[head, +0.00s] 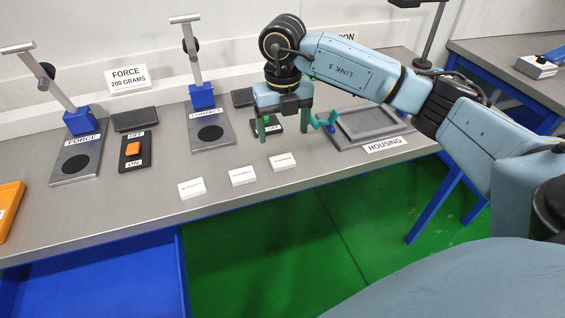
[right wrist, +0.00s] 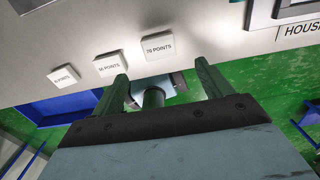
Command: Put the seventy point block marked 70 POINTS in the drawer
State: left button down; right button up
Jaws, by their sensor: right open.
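The block marked 70 POINTS (right wrist: 157,47) is a small white block on the bench top. In the head view it is the rightmost of the white blocks (head: 282,161), near the front edge; its print is too small to read there. My right gripper (head: 283,126) is above the bench, behind this block in the picture, with its green fingers pointing down. It is open, and in the right wrist view the block shows just beyond the gap between the fingers (right wrist: 162,75). A blue drawer (head: 95,278) stands open below the bench at lower left. My left gripper is not in view.
Two more white blocks, a middle one (head: 242,176) and a left one (head: 190,188), lie left of it. A grey HOUSING tray (head: 375,122) is at right, with a teal part beside it. FORCE (head: 75,160) and CONTACT (head: 211,133) stands and a switch box (head: 132,152) stand behind.

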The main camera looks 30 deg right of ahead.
aim_at(283, 162)
notch_tip(283, 162, down, 3)
jog(key=shift+r, duration=0.1)
jog(key=shift+f, duration=0.5)
jog(key=shift+s+f, duration=0.1)
jog(key=shift+f, duration=0.15)
notch_tip(283, 162, down, 5)
jog(key=shift+s+a+r+b, duration=0.1)
jog(key=shift+s+r+b, duration=0.1)
jog(key=shift+b, duration=0.25)
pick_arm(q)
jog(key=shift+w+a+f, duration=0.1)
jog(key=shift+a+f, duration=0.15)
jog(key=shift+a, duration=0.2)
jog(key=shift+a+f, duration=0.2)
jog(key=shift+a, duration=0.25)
pick_arm(e)
jog(key=shift+c, duration=0.5)
jog(key=c, duration=1)
jog(key=shift+w+r, duration=0.1)
jog(key=shift+r, duration=0.05)
